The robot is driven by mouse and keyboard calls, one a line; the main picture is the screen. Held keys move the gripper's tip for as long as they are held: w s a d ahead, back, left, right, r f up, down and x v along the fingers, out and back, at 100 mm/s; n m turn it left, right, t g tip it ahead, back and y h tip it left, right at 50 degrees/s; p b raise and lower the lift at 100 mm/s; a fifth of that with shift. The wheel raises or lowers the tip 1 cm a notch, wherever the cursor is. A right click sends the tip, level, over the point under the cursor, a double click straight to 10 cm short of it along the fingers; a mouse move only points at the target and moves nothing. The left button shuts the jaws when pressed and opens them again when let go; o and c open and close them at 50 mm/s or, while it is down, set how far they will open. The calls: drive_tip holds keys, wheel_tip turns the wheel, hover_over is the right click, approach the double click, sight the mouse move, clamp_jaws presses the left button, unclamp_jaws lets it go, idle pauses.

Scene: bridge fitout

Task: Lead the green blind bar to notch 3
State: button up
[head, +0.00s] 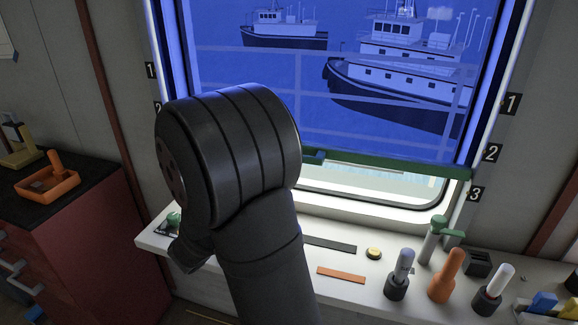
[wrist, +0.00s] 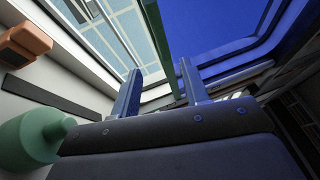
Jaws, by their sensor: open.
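The green blind bar (head: 400,165) runs along the bottom edge of the lowered blue blind (head: 400,120). Its right end is between labels 2 (head: 491,153) and 3 (head: 474,194); my arm hides its left end. In the wrist view, the green bar (wrist: 160,40) passes in the gap between the two fingers of my gripper (wrist: 158,68). The fingers are apart and the gripper is open. I cannot tell how deep the bar sits between them. In the head view my wrist hides most of the gripper.
Below the window, the white sill holds a green-topped fitting (head: 440,224), several upright handled tools such as an orange one (head: 446,275), and flat dark and orange strips (head: 341,274). A red cabinet (head: 85,225) with an orange tray stands left. A green rounded object (wrist: 35,138) is close beside my gripper.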

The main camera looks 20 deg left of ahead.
drive_tip(key=x, duration=1.5)
drive_tip(key=shift+a, duration=0.1)
clamp_jaws()
drive_tip(key=shift+s, duration=0.1)
drive_tip(key=shift+f, duration=0.1)
wheel_tip(320, 180, down, 4)
idle(0.3)
